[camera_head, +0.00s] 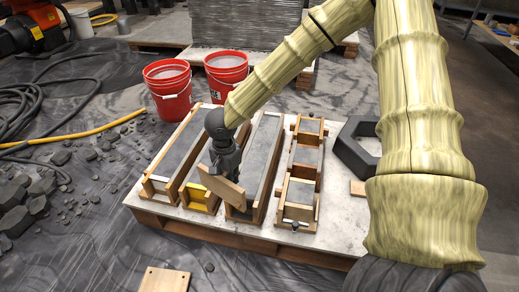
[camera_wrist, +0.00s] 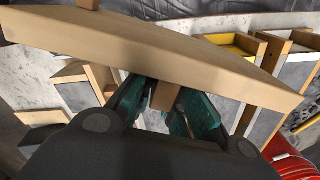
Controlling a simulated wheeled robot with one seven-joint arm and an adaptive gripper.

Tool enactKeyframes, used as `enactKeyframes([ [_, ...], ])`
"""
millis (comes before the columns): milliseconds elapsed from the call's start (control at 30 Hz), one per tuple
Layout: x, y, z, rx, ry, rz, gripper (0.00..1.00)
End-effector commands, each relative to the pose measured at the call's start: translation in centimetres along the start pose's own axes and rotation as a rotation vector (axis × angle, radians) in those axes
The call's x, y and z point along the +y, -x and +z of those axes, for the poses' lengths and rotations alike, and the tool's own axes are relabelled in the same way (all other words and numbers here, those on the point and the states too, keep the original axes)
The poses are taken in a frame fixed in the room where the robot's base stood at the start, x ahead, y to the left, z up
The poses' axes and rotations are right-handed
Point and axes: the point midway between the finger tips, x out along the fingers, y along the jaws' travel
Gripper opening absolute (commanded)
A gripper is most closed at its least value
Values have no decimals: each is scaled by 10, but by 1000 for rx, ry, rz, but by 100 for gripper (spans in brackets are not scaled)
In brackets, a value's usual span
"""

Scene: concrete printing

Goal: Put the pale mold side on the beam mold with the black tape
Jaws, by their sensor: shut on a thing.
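My gripper (camera_head: 228,172) is shut on the pale mold side (camera_head: 221,188), a flat wooden board held tilted above the beam molds. In the wrist view, the teal fingers (camera_wrist: 165,108) close around a small block on the board (camera_wrist: 150,52), which spans the upper picture. Below it in the head view stand a left beam mold (camera_head: 180,141), one with a yellow strip at its near end (camera_head: 198,197), and another grey-filled beam mold (camera_head: 263,160) to the right. The board and gripper partly cover the middle molds. I cannot make out the black tape clearly.
A mold with several compartments (camera_head: 304,158) stands at the right on the pale platform (camera_head: 340,215). Beside it are a dark hexagonal ring (camera_head: 353,150) and a small wooden piece (camera_head: 357,188). Two red buckets (camera_head: 168,90) stand behind. Another board (camera_head: 163,280) lies on the floor.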

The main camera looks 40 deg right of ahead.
Motion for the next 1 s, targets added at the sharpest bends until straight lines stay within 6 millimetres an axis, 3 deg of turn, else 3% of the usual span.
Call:
enactKeyframes([
  [700, 75, -31, -61, -7, -1138, 9, 0],
  [1000, 101, -40, -75, -14, -1490, 19, 0],
])
